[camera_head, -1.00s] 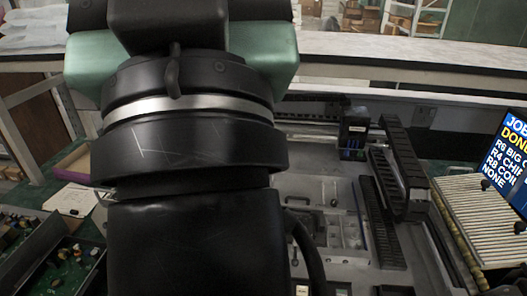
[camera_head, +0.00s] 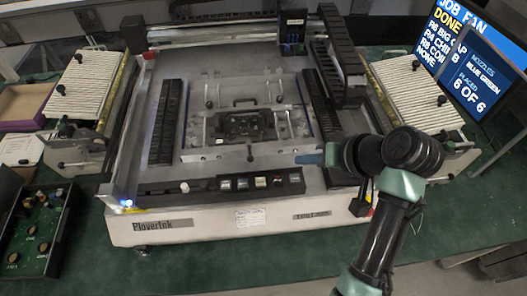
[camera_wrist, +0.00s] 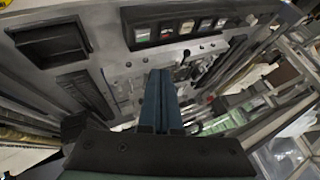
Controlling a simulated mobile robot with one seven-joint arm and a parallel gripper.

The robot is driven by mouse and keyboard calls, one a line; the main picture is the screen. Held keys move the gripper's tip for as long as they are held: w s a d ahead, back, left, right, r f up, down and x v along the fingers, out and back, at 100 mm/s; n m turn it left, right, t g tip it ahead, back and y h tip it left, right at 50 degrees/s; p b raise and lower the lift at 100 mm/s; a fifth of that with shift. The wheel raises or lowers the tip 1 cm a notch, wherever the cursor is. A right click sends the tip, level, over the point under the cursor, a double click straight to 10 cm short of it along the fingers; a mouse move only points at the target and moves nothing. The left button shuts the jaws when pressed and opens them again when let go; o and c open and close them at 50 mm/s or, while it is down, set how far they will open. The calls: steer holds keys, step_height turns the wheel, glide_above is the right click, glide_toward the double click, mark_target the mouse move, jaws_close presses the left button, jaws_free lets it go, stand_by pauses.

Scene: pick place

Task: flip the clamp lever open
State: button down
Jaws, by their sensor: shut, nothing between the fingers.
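A small upright lever with a dark tip (camera_head: 250,152) stands at the front rail of that holder, and looks like the clamp lever. My gripper (camera_head: 302,159) is shut and empty, with blue fingers pointing left. It is to the right of the lever, apart from it, at about the rail's height in the picture. In the wrist view the shut fingers (camera_wrist: 160,85) point toward the rail. A dark lever-like part (camera_wrist: 186,57) shows just past their tips; contact cannot be told.
The front button panel (camera_head: 220,186) lies nearer than the rail. A black cable chain (camera_head: 338,52) and feeder banks (camera_head: 88,85) flank the work area. A monitor (camera_head: 470,65) stands at the back right.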

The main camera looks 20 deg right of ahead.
mark_target(249, 149)
steer(key=shift+s+f, duration=0.1)
steer(key=shift+f, duration=0.05)
steer(key=x, duration=0.9)
steer(key=shift+a+f+p, duration=0.15)
steer(key=shift+p, duration=0.2)
steer(key=w+a+p, duration=0.1)
steer(key=w+a, duration=0.1)
steer(key=shift+a, duration=0.35)
steer(key=shift+w+a+p, duration=0.25)
steer(key=shift+a+p, duration=0.05)
steer(key=shift+a, duration=0.1)
